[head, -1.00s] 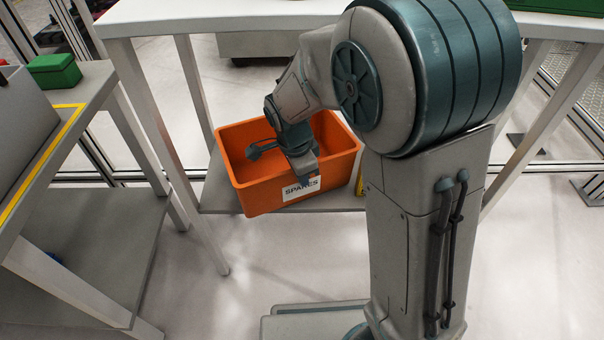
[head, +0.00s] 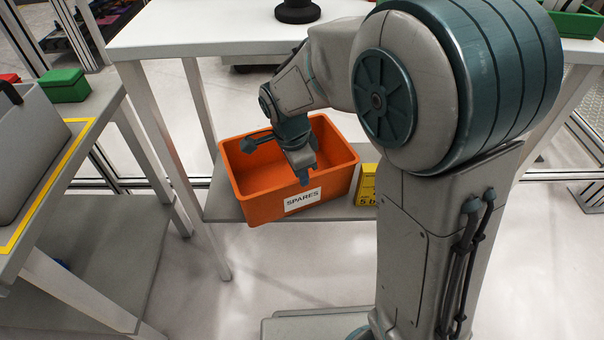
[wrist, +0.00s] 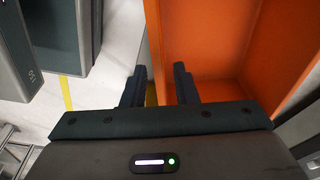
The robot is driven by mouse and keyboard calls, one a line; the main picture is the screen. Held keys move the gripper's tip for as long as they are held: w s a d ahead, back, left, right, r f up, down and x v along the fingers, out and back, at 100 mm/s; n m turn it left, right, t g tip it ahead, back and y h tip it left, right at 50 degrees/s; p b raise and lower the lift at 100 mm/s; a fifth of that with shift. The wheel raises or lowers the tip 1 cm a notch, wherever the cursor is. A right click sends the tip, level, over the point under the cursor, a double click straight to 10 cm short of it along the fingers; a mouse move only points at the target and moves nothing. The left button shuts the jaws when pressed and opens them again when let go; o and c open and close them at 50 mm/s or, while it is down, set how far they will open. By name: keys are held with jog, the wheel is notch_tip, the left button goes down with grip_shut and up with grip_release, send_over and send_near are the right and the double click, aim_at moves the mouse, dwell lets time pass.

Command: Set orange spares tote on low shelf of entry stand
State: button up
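The orange spares tote (head: 256,208), with a white SPARES label, sits upright on the low grey shelf (head: 226,204) of a white-topped stand (head: 135,42). My gripper (head: 304,174) is at the tote's front rim, just above the label. In the wrist view, my gripper (wrist: 160,86) has its two fingers apart, one on each side of the line of the tote's wall (wrist: 205,40), with a visible gap between them. The tote looks empty; my arm hides part of its inside.
A grey bench (head: 62,160) with yellow tape holds a grey bin (head: 28,140) and a green box (head: 63,85) at the left. White stand legs flank the shelf. Floor in front is clear.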

jog(key=shift+a+r, duration=0.1)
jog(key=shift+r, duration=0.5)
jog(key=s+d+r+n+y, duration=0.1)
jog(key=s+d+r+n, duration=0.2)
jog(key=s+d+n, duration=0.9)
jog(key=s+n, duration=0.2)
jog(key=shift+s+d+r+y, duration=0.3)
jog(key=shift+d+r, duration=0.05)
jog(key=shift+r, duration=0.05)
